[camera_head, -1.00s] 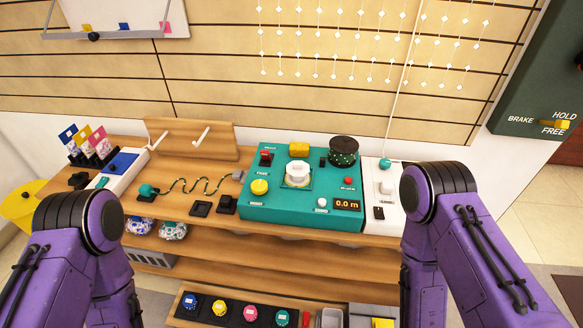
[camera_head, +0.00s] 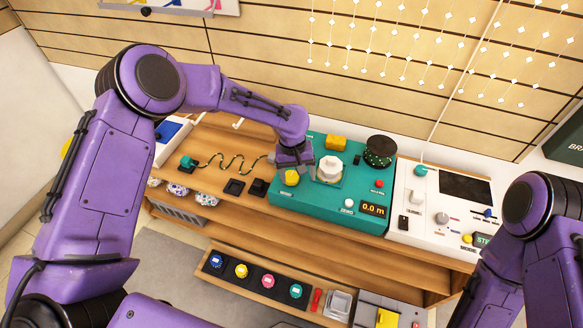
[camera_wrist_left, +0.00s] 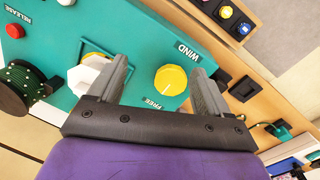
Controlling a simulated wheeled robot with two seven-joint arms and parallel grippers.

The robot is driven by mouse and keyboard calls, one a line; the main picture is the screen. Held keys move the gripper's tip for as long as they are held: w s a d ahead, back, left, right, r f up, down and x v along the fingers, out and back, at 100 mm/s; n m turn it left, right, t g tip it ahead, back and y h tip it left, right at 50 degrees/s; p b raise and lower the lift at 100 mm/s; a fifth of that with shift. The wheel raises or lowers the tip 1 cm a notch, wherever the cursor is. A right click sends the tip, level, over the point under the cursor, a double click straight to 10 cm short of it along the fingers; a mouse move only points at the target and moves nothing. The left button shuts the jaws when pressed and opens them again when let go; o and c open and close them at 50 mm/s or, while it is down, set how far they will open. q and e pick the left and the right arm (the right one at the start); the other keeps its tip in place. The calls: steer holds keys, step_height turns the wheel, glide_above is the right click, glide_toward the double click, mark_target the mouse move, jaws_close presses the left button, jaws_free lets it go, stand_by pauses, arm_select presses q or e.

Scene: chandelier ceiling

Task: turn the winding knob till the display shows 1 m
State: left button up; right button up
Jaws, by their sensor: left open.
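The teal panel (camera_head: 283,201) bears a yellow round knob (camera_head: 292,178) between labels WIND and FREE, and a larger white faceted knob (camera_head: 330,168) to its right. The display (camera_head: 373,210) reads 0.0 m. My left gripper (camera_head: 293,169) is over the left part of the panel. In the left wrist view, the yellow knob (camera_wrist_left: 171,80) appears between the open fingers, and the white knob (camera_wrist_left: 88,77) lies beside one finger. Contact cannot be told. My right gripper is out of view; only my right arm shows.
A dark cord spool (camera_head: 380,151), a yellow block (camera_head: 335,142) and a red button (camera_head: 379,184) are on the panel. A white console (camera_head: 432,222) stands to the right. A green cord (camera_head: 228,162) lies on the shelf at left.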

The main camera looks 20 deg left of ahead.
mark_target(291, 176)
arm_select(q)
steer(key=w+a+r+y, duration=0.1)
steer(key=w+a+r, duration=0.2)
steer(key=r, duration=0.2)
step_height(291, 176, down, 10)
steer(key=shift+w+f+p, duration=0.1)
steer(key=shift+p, duration=0.55)
steer(key=shift+c, duration=0.4)
steer(key=c, duration=1)
